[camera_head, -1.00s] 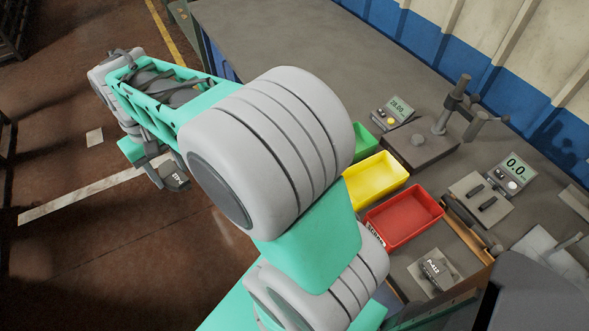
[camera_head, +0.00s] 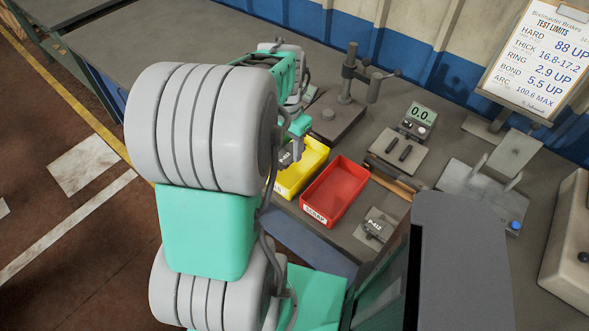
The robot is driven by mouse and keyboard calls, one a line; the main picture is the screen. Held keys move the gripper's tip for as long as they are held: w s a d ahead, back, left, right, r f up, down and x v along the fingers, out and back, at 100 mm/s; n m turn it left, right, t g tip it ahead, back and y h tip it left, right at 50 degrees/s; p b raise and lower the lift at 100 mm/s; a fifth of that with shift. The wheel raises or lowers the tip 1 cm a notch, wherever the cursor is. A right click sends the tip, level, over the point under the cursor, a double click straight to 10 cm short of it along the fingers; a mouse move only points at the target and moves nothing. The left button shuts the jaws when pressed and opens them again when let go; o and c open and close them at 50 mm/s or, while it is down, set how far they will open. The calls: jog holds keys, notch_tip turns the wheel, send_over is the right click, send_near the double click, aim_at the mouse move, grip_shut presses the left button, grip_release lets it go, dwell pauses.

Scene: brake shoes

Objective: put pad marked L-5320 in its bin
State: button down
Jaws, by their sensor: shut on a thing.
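My gripper (camera_head: 296,138) is shut on a dark pad (camera_head: 286,157) with a white marking too small to read surely. It holds the pad over the left part of the yellow bin (camera_head: 317,153); I cannot tell its exact height or whether it touches. The yellow bin's label is mostly hidden. The red bin (camera_head: 349,174), labelled SCRAP, is empty and stands just right of the yellow one. The green bin seen earlier is hidden behind my arm.
Another pad marked P-412 (camera_head: 374,229) lies on a plate right of the red bin. A gauge reading 0.0 (camera_head: 421,114), a dark post stand (camera_head: 345,95) and a test limits board (camera_head: 537,58) stand behind. The bench's far left is clear.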

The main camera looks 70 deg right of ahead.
aim_at(290, 177)
notch_tip(290, 177, down, 10)
jog(key=shift+s+r+p, duration=0.1)
jog(key=shift+p, duration=0.35)
jog(key=c, duration=1.2)
grip_release()
jog(key=shift+f, duration=0.25)
jog(key=shift+o, duration=1.2)
jog(key=shift+r, duration=0.1)
